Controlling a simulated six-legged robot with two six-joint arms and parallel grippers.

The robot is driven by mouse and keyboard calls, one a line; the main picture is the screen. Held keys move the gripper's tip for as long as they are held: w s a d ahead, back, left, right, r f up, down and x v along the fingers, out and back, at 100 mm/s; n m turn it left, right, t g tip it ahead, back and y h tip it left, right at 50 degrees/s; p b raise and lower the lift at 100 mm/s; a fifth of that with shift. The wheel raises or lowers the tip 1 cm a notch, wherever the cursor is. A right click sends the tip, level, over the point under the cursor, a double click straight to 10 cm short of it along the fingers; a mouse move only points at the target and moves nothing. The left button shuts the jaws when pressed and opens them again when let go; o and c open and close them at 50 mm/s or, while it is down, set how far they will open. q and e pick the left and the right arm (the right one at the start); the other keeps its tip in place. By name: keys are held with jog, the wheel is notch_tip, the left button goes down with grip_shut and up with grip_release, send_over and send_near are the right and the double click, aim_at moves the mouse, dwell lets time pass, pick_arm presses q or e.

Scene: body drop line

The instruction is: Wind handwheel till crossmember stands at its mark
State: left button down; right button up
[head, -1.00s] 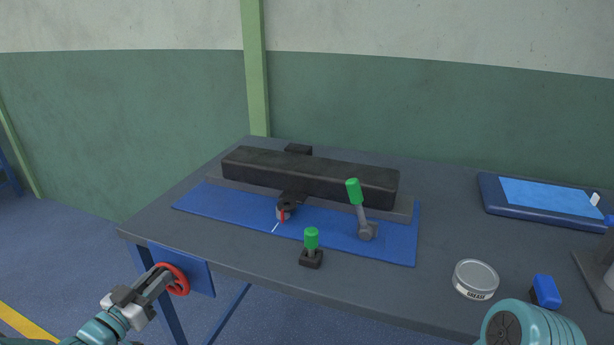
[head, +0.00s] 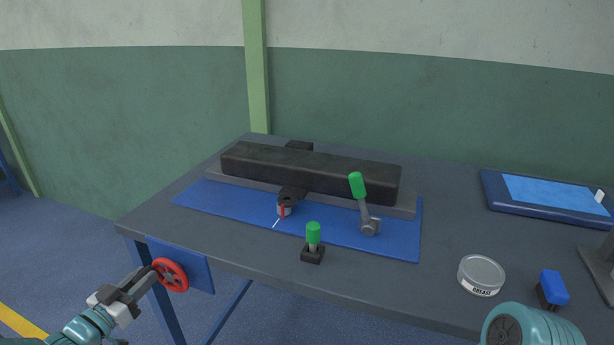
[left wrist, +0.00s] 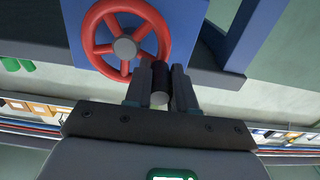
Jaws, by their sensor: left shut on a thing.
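The crossmember (head: 310,172) is a long black bar lying on a grey rail on the table. A red pointer (head: 283,210) on its dark bracket stands close to a white mark (head: 277,223) on the blue plate (head: 240,208); I cannot tell whether they line up exactly. The red handwheel (head: 174,274) sits on a blue panel at the table's front left side. My left gripper (head: 156,270) is shut on its dark knob. In the left wrist view, the fingers (left wrist: 160,88) hold the knob (left wrist: 159,97) at the rim of the handwheel (left wrist: 92,22). My right gripper is out of view.
A green-handled lever (head: 358,186) stands on the plate's right part, and a shorter green-topped knob (head: 313,235) before it. A grease tin (head: 481,275), a blue block (head: 553,287) and a blue-screened tablet (head: 550,196) lie on the right.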

aim_at(164, 284)
pick_arm(q)
jog(key=shift+d+f, duration=0.1)
jog(key=shift+d, duration=0.25)
jog(key=f+b, duration=0.2)
jog(key=d+f+b, duration=0.1)
jog(key=f+b, duration=0.1)
jog(key=shift+s+f, duration=0.15)
jog(key=shift+f, duration=0.05)
jog(key=shift+s+d, duration=0.1)
jog(key=shift+d, duration=0.05)
jog(key=shift+r, duration=0.15)
dwell(0.3)
